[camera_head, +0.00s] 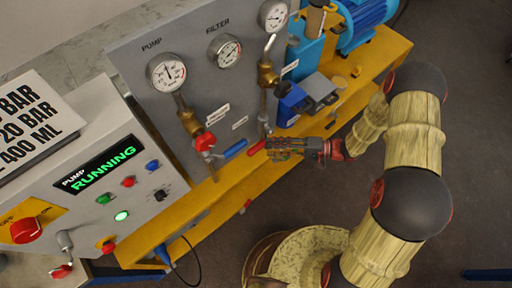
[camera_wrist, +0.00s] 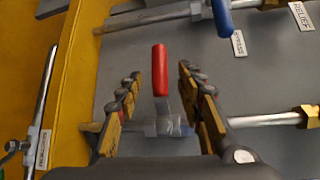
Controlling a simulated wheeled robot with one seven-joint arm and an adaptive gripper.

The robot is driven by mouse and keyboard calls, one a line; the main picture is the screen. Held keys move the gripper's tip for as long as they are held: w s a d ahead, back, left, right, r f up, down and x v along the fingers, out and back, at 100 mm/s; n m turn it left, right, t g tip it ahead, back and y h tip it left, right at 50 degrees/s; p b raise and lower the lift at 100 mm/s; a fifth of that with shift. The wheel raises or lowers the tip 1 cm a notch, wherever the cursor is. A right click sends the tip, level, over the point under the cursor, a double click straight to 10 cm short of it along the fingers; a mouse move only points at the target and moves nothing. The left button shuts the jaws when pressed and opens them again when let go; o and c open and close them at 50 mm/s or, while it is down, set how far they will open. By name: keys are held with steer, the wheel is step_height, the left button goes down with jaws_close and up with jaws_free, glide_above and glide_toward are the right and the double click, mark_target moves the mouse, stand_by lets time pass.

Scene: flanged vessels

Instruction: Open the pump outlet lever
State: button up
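A red-handled lever (camera_head: 257,147) sticks out low on the grey panel, right of a blue-handled lever (camera_head: 234,150). In the wrist view the red handle (camera_wrist: 160,70) stands between my fingers, with a gap on each side. My gripper (camera_wrist: 160,80) is open around it and not visibly touching it. In the head view my gripper (camera_head: 273,147) is at the red handle, pointing left. The blue handle (camera_wrist: 222,16) also shows at the top of the wrist view. I cannot read which lever is labelled pump outlet.
The grey panel (camera_head: 190,62) carries gauges, pipes and a red valve handle (camera_head: 204,141). A yellow frame (camera_head: 190,207) runs below it. A blue boxy part (camera_head: 292,103) stands just above my gripper. The control box (camera_head: 110,190) shows "PUMP RUNNING". The floor (camera_head: 460,200) at right is clear.

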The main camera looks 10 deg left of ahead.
mark_target(261, 148)
steer(key=a, duration=0.4)
steer(key=a+f, duration=0.1)
steer(key=a, duration=0.1)
steer(key=shift+s+a+b, duration=0.3)
steer(key=shift+s+a, duration=0.05)
steer(key=shift+c, duration=0.7)
steer(key=c, duration=0.8)
jaws_close()
